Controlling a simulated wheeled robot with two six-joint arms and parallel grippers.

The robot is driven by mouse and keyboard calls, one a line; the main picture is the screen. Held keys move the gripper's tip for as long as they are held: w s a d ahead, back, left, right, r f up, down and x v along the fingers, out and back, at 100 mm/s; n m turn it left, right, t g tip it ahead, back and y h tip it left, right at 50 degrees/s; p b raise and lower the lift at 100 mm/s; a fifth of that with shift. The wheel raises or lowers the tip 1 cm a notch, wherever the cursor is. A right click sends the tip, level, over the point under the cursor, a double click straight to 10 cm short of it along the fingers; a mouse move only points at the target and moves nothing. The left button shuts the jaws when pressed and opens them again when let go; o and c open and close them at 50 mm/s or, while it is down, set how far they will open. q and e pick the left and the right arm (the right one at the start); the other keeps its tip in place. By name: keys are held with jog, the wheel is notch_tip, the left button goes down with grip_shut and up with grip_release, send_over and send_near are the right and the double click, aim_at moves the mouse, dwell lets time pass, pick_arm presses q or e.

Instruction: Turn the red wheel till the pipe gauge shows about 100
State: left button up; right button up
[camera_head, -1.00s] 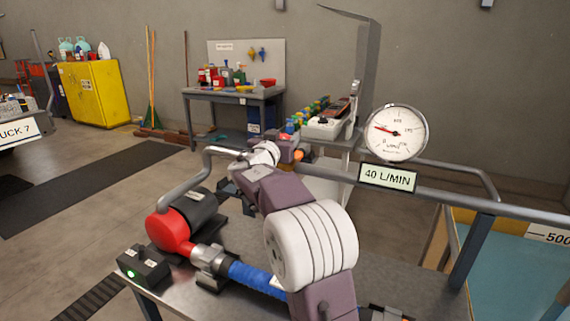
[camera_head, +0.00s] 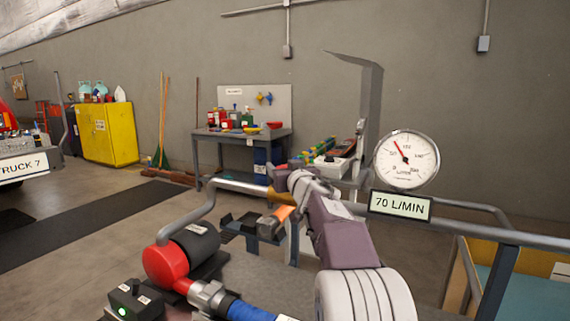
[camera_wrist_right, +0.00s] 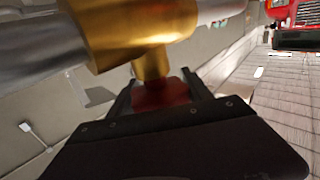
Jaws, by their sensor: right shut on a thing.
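The pipe gauge (camera_head: 407,160) is a round white dial on the pipe at the right of the head view. Its red needle points up and left, and the sign (camera_head: 401,206) below reads 70 L/MIN. The red wheel (camera_wrist_right: 160,95) shows as a dark red patch under the brass valve body (camera_wrist_right: 140,35) in the right wrist view. My right gripper (camera_wrist_right: 158,88) is shut on it, a finger at each side. In the head view my right gripper (camera_head: 274,217) is at the brass valve, and the wheel is hidden. My left gripper is out of view.
The grey pipe (camera_head: 460,225) runs across the bench. A red pump (camera_head: 166,264) with a blue hose (camera_head: 248,311) and a black switch box (camera_head: 134,299) with a green light stand at the lower left. A blue-green tank (camera_head: 530,292) lies at the right.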

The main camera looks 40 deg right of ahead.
jog(key=shift+f, duration=0.15)
dwell(0.3)
jog(key=o, duration=1.4)
jog(key=shift+c, duration=0.2)
jog(key=p+v, duration=0.1)
jog(key=v, duration=0.8)
jog(key=shift+p, duration=0.3)
